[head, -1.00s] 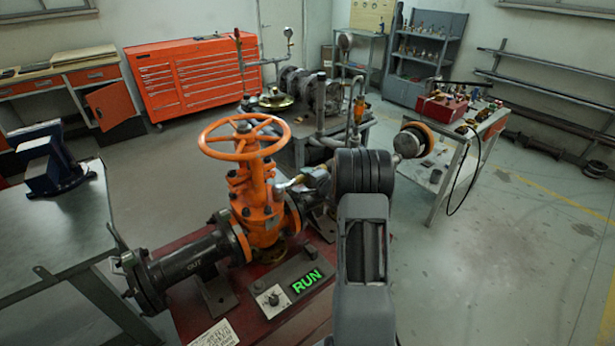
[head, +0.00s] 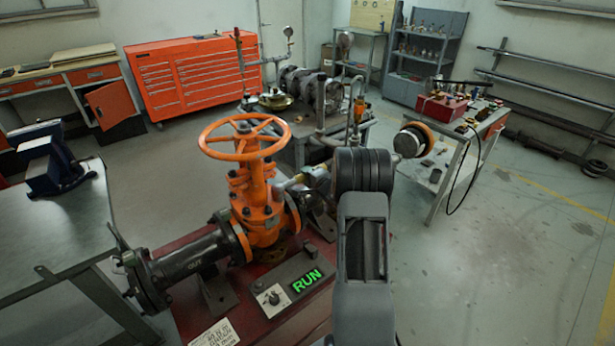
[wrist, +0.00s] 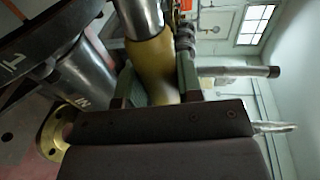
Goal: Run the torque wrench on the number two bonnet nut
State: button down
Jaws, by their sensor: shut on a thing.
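The orange gate valve (head: 258,215) stands upright on a red base, with its handwheel (head: 244,137) on top and bolted flanges below. Bonnet nuts show at its middle, but I cannot tell which is number two. In the wrist view my gripper (wrist: 158,78) is shut around the yellow grip of a tool with a metal shaft, apparently the torque wrench (wrist: 152,50).
A control box (head: 290,284) with a knob and a lit green RUN display sits in front of the valve. A dark pipe (head: 185,262) leads left from it. A steel bench with a blue vise (head: 50,165) stands left.

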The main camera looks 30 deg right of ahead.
jog(key=shift+r, duration=0.35)
